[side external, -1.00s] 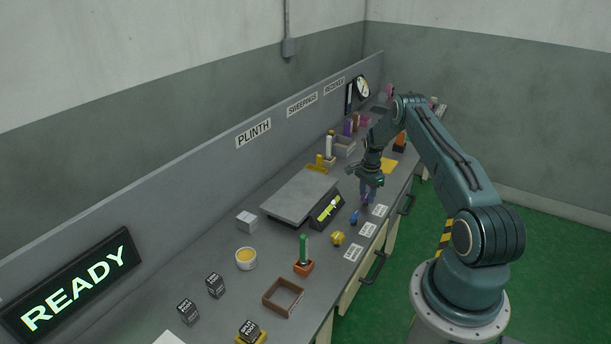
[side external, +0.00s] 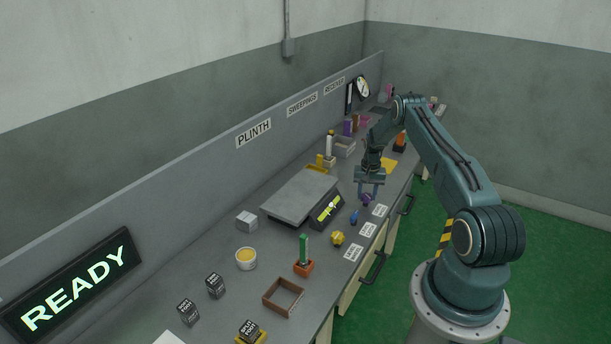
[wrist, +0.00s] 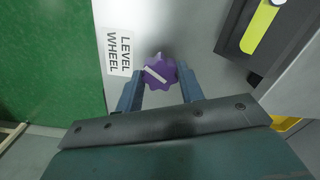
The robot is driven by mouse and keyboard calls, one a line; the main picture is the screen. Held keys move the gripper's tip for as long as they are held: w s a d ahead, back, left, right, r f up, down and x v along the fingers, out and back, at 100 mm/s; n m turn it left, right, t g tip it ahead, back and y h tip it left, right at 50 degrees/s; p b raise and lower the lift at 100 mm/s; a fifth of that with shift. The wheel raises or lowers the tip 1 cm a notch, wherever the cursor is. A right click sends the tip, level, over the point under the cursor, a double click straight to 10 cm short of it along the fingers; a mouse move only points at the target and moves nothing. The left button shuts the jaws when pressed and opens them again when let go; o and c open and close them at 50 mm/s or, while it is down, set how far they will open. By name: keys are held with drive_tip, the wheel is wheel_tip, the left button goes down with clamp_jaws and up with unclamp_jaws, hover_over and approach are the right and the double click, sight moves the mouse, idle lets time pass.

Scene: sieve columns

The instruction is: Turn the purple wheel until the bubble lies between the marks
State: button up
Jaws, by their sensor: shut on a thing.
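The purple wheel (wrist: 157,72) is a lobed knob with a pale pointer bar, on the bench beside the "LEVEL WHEEL" label (wrist: 118,52). In the side view the wheel (side external: 366,201) shows below my gripper (side external: 369,193). My gripper (wrist: 160,74) points down with one finger on each side of the wheel and is shut on it. The level is a yellow-green vial (side external: 328,209) in a dark block, left of the wheel. A pale spot shows towards its upper part, but it is too small to tell how it sits against the marks. The wrist view cuts off part of the vial (wrist: 261,28).
A blue knob (side external: 354,216) and a yellow knob (side external: 337,238) stand nearer along the bench edge, with white labels beside them. A grey plate (side external: 300,194) lies behind the level.

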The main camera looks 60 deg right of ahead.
sight(366, 195)
drive_tip(key=n, duration=0.4)
drive_tip(key=shift+n, duration=0.3)
drive_tip(key=n, duration=0.3)
drive_tip(key=shift+n, duration=0.3)
drive_tip(key=o, duration=1)
drive_tip(key=shift+r, duration=0.1)
wheel_tip(366, 195, up, 14)
idle(0.5)
